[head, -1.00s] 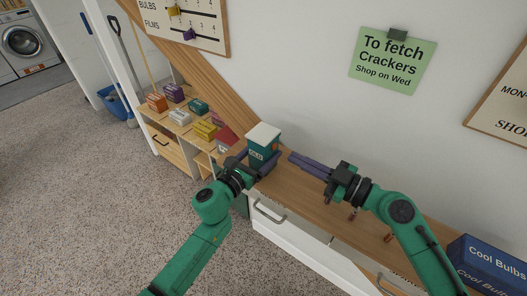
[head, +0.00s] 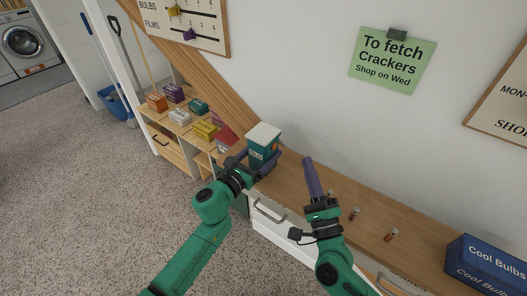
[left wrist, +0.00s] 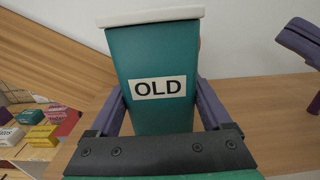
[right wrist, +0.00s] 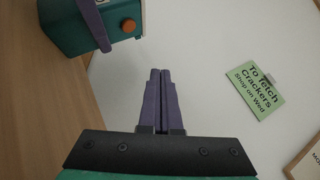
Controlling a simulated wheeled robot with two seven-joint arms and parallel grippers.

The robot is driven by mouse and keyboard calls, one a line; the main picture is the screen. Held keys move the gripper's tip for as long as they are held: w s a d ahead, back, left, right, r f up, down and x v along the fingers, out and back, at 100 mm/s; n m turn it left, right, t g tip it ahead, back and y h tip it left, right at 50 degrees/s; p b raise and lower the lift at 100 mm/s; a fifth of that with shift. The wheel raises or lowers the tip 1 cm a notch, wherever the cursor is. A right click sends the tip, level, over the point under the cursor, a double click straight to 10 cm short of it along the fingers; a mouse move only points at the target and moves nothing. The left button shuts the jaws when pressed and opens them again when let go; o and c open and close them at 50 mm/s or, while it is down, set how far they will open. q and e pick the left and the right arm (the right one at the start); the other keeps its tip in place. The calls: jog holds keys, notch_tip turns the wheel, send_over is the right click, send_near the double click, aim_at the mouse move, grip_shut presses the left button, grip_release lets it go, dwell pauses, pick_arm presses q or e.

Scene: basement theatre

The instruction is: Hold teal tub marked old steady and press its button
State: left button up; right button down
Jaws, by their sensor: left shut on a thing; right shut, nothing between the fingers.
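The teal tub (head: 262,147) with a white lid stands upright on the wooden counter. Its "OLD" label faces the left wrist camera (left wrist: 158,87). My left gripper (head: 258,164) is shut on the tub, one finger along each side. The tub's orange button (right wrist: 128,25) shows on its side in the right wrist view; in the head view it is only a small spot. My right gripper (head: 308,160) is shut and empty, to the right of the tub and apart from it. Its closed fingertips (right wrist: 160,72) point past the tub toward the wall.
Small boxes (head: 180,117) stand on the shelf left of the tub. Batteries or small cylinders (head: 391,235) and a blue "Cool Bulbs" box (head: 487,265) are on the counter (head: 415,243) at right. The wall with a green note (head: 392,60) rises behind.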

aim_at(273, 146)
jog(key=w+a, duration=0.2)
jog(key=a, duration=0.1)
jog(key=w+a, duration=0.2)
jog(key=shift+a, duration=0.25)
dwell(1.7)
